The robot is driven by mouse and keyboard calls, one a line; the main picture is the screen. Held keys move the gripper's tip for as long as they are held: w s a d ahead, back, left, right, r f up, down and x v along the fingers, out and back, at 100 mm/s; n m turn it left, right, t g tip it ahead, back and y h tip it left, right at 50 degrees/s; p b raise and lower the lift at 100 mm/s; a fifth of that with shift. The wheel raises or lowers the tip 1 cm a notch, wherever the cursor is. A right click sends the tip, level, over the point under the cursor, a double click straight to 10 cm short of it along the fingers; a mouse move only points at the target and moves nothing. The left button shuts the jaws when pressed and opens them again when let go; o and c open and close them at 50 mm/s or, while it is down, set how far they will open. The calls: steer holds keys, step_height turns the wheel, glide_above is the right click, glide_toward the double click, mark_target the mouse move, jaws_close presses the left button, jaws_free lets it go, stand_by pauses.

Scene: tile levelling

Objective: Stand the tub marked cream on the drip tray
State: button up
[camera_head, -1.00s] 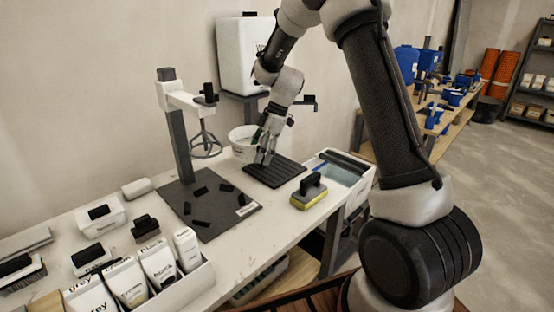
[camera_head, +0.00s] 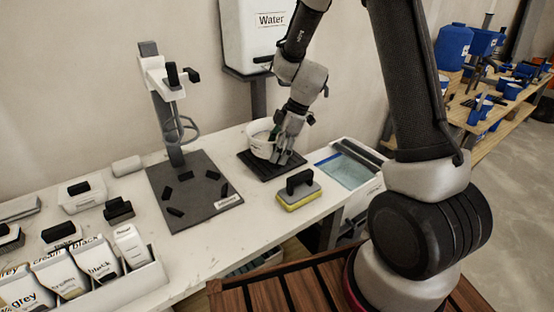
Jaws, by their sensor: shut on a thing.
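A white round tub (camera_head: 260,141) is at the back of the dark ribbed drip tray (camera_head: 284,171). Its base appears over the tray's back part; I cannot tell whether it rests there or hangs just above. No marking on the tub is readable. My gripper (camera_head: 283,154) is at the tub's right side, fingers pointing down, shut on the tub by its right side. The fingers hide part of the tub and the tray.
A sponge float (camera_head: 298,190) lies in front of the tray. A water basin (camera_head: 345,170) stands right. A mixing stand (camera_head: 172,110) on a dark base is left. A water tank (camera_head: 258,35) is behind. Bags (camera_head: 60,275) stand front left.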

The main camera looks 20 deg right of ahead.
steer(key=shift+f, duration=1.8)
steer(key=o, duration=1.7)
steer(key=shift+f, duration=0.1)
steer(key=s+d+r+m, duration=0.2)
steer(key=s+d+r, duration=0.1)
steer(key=r, duration=0.6)
steer(key=s+d+r+m, duration=0.2)
steer(key=s+d+r, duration=0.15)
steer(key=r, duration=0.65)
steer(key=s+d+r+m+t+h, duration=0.1)
steer(key=s+d+r+m, duration=0.1)
steer(key=s+m, duration=0.2)
steer(key=s+d+r+m+t+h, duration=0.1)
steer(key=s+d+r+m+h, duration=0.1)
steer(key=s, duration=0.7)
steer(key=s+d+r+m+t+h, duration=0.1)
steer(key=s+d+r+m, duration=0.2)
steer(key=s+m, duration=0.3)
steer(key=shift+s+d+r+m+t, duration=0.35)
steer(key=shift+s+d, duration=0.2)
steer(key=shift+d, duration=0.15)
